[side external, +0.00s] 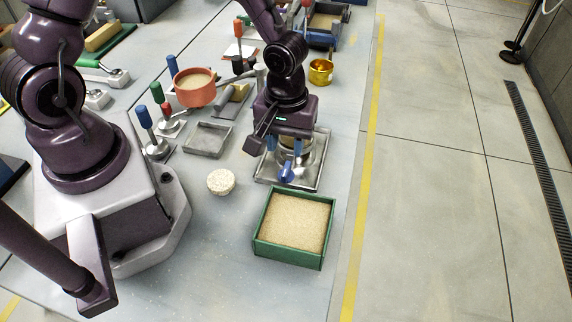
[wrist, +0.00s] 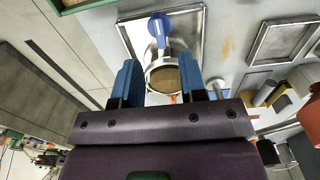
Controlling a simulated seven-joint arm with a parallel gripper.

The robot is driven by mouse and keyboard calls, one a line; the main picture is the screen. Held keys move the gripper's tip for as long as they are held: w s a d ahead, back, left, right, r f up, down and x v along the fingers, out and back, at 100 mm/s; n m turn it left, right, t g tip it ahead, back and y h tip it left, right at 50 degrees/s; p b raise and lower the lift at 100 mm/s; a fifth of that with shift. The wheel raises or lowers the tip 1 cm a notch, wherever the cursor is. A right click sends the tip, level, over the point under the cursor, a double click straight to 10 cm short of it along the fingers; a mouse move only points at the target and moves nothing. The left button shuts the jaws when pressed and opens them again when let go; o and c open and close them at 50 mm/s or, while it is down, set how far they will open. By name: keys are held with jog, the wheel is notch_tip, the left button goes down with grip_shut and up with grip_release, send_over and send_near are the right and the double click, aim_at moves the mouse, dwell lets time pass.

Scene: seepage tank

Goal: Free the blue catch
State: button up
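The blue catch (side external: 287,172) is on the near side of a round metal-walled tank (side external: 297,163), which stands in a shallow metal tray (side external: 312,178). In the wrist view the catch (wrist: 160,30) is a blue lever at the tank's rim, pointing toward the picture's top. Sand-coloured material shows inside the tank (wrist: 163,80). My gripper (side external: 284,147) is over the tank, pointing down. Its blue fingers are apart with nothing held; in the wrist view (wrist: 160,78) they appear either side of the tank. The catch lies beyond the fingertips, apart from them. Contact with the tank cannot be told.
A green box of sand (side external: 294,226) stands in front of the tank. A white speckled disc (side external: 221,181) and an empty grey tray (side external: 208,138) lie to the left. An orange pan (side external: 194,88), handled tools and a brass cup (side external: 320,71) stand behind. The table's front is clear.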

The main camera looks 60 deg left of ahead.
aim_at(286, 168)
notch_tip(286, 168, down, 7)
jog(key=shift+f, duration=0.1)
jog(key=shift+c, duration=0.2)
grip_shut()
